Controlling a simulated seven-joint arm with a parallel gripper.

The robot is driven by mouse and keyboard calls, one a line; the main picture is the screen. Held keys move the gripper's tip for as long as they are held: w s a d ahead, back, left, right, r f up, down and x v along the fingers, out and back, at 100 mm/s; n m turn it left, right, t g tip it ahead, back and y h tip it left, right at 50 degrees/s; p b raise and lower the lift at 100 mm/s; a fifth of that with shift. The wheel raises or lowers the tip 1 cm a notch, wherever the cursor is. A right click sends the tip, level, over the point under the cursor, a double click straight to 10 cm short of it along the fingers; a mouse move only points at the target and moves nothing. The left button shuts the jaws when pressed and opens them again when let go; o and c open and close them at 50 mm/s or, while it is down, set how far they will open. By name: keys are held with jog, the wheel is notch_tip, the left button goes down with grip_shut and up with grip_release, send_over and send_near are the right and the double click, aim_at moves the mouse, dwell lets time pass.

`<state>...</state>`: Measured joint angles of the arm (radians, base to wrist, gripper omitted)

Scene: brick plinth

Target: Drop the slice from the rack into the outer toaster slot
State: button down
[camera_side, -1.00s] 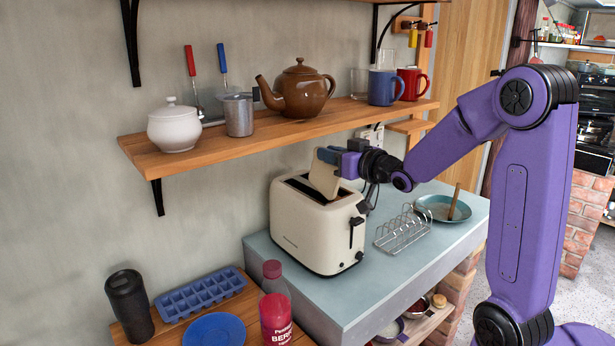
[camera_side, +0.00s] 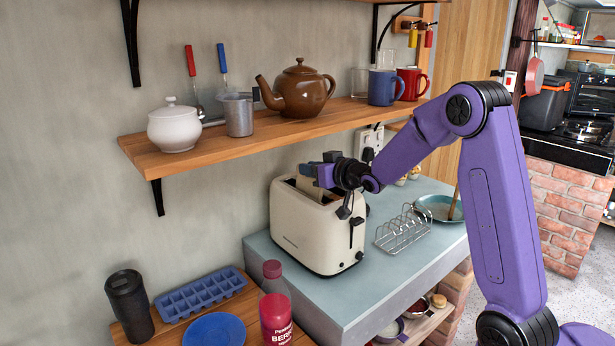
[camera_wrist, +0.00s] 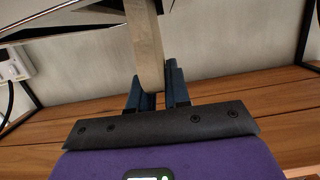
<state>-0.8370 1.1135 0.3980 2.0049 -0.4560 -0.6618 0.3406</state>
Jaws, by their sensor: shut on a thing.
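The cream toaster (camera_side: 312,240) stands on the grey-blue counter, its slots facing up. My gripper (camera_side: 322,172) is just above the toaster's top, shut on the pale bread slice (camera_side: 309,188). The slice is upright and its lower part is hidden behind the toaster's rim, so it appears to be partly in a slot. I cannot tell for certain which slot. In the wrist view the slice (camera_wrist: 147,45) is seen edge-on between the two fingers (camera_wrist: 156,90). The wire rack (camera_side: 402,232) stands empty to the right of the toaster.
A wooden shelf (camera_side: 255,143) runs above the toaster and close over my gripper, carrying a brown teapot (camera_side: 304,92), mugs and a white pot (camera_side: 174,127). A teal plate (camera_side: 436,210) lies beyond the rack. A red-capped bottle (camera_side: 275,312) stands in front of the toaster.

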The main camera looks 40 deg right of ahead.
aim_at(298, 177)
jog(key=shift+w+r+g, duration=0.2)
jog(key=shift+w+g, duration=0.7)
jog(key=shift+f, duration=1.45)
jog(key=c, duration=1.1)
grip_release()
jog(key=shift+f, duration=0.15)
